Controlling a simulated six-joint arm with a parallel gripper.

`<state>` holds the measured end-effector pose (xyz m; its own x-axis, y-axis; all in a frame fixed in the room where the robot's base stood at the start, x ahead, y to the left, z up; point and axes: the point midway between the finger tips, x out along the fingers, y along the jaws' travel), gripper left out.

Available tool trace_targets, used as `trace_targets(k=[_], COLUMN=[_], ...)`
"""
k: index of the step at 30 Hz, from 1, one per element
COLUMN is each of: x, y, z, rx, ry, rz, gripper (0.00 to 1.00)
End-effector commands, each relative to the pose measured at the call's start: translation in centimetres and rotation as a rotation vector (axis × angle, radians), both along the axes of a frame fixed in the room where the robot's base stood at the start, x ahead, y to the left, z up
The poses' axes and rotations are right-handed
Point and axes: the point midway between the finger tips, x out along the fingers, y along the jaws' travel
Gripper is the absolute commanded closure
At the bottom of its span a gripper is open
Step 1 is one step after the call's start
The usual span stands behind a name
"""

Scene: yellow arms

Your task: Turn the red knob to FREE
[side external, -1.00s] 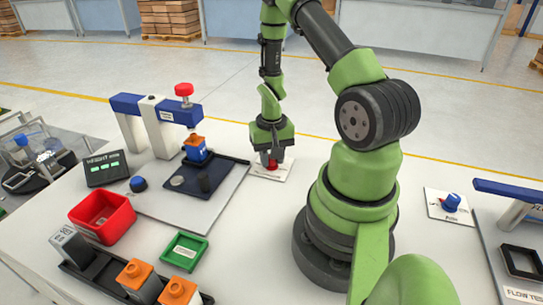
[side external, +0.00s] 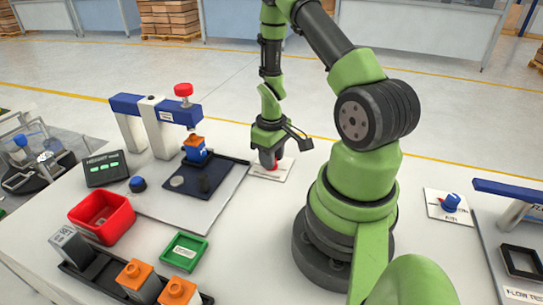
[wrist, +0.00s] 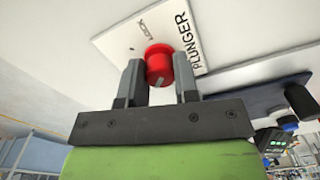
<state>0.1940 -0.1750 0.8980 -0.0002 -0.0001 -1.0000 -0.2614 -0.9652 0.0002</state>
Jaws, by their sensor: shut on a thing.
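The red knob (wrist: 158,64) sits on a white plate (wrist: 128,38) printed with "PLUNGER" and "LOCK" in the wrist view. It has a grey pointer mark on its face. The word FREE cannot be seen. My gripper (wrist: 160,82) is shut on the red knob, with one dark finger on each side of it. In the side external view my gripper (side external: 268,163) points down over the white plate (side external: 283,171), and only a bit of the knob shows beside the fingers.
Left of the plate stands a blue and white press frame (side external: 158,112) with a red top knob (side external: 184,90), above an orange and blue part (side external: 196,150). A red bin (side external: 103,217) and green tray (side external: 185,251) are nearer. A blue knob (side external: 451,202) is at right.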

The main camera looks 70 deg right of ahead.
Motion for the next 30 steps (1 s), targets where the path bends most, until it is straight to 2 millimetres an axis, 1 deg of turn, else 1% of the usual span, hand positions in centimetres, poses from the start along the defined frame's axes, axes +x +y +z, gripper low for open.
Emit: trace_targets(k=[15,16,17,18,19,26,30], x=[-0.01,-0.01,-0.01,0.0,0.0,0.0,0.04], y=[0.01,0.01,0.01,0.01,0.01,0.0,-0.04], z=[0.05,0.05,0.04,0.04,0.04,0.02,0.61], rx=[0.0,0.0,0.0,0.0,0.0,0.0,-0.001], ry=[0.0,0.0,0.0,0.0,0.0,0.0,-0.002], rz=[0.02,0.02,0.02,0.019,0.019,0.018,0.018], gripper=[0.95,0.67,0.6,0.51,0.46,0.46,0.46])
